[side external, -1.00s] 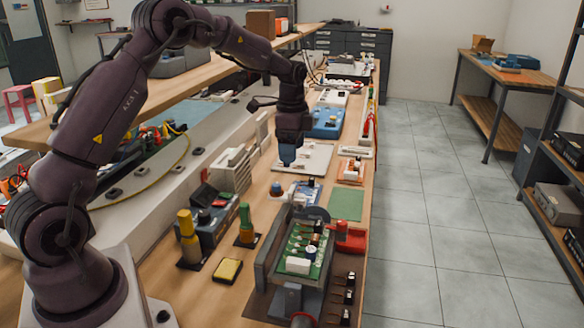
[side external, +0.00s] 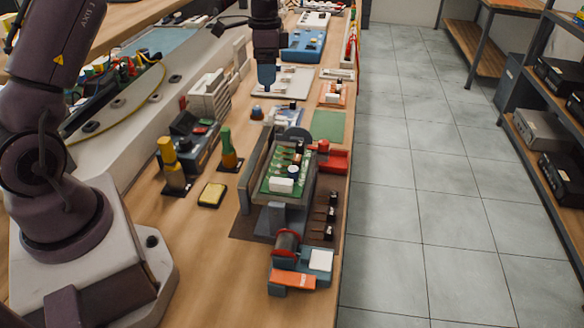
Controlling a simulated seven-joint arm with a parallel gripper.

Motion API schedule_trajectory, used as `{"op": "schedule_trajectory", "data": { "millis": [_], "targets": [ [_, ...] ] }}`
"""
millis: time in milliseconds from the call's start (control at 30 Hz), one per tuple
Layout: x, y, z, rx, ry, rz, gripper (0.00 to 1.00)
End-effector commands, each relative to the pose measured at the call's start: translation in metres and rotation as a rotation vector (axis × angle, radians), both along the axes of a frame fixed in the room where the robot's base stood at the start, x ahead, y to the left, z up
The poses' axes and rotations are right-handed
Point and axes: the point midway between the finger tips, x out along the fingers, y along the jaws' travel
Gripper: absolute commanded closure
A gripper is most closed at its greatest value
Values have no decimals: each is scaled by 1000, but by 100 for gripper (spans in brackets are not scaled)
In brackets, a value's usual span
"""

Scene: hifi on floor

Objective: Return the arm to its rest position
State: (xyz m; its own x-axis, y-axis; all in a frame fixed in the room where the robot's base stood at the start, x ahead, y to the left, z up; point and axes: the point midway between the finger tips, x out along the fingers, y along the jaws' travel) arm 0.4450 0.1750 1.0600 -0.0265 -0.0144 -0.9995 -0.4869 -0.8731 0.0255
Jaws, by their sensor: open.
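My gripper (side external: 267,80) is at the top middle of the side external view, at the end of my arm, pointing straight down. Its bluish fingertips are above the bench near a pale flat board (side external: 288,84). The fingers look small and close together here, and nothing shows between them. I cannot tell the exact height above the board. My upper arm is cut off by the top edge of the picture. My base stands at the lower left.
A green circuit board (side external: 285,178) sits in a grey holder on the bench. Around it are a red clamp (side external: 331,160), a yellow sponge (side external: 212,195), yellow and green bottles and a spool (side external: 287,243). A blue case (side external: 303,46) lies behind the gripper. The tiled floor (side external: 420,200) at right is clear.

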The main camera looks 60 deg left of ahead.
Motion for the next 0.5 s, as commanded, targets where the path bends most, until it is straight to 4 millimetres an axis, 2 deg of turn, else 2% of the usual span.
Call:
{"op": "schedule_trajectory", "data": {
  "millis": [100, 267, 367, 500],
  "targets": [
    [-24, -19, 17, 12, -6, 153, 28],
    [-56, -48, 45, 28, -41, 308, 28],
    [-81, -69, 65, 35, -80, 397, 28],
    [-124, -100, 90, 32, -153, 509, 28]
  ]
}}
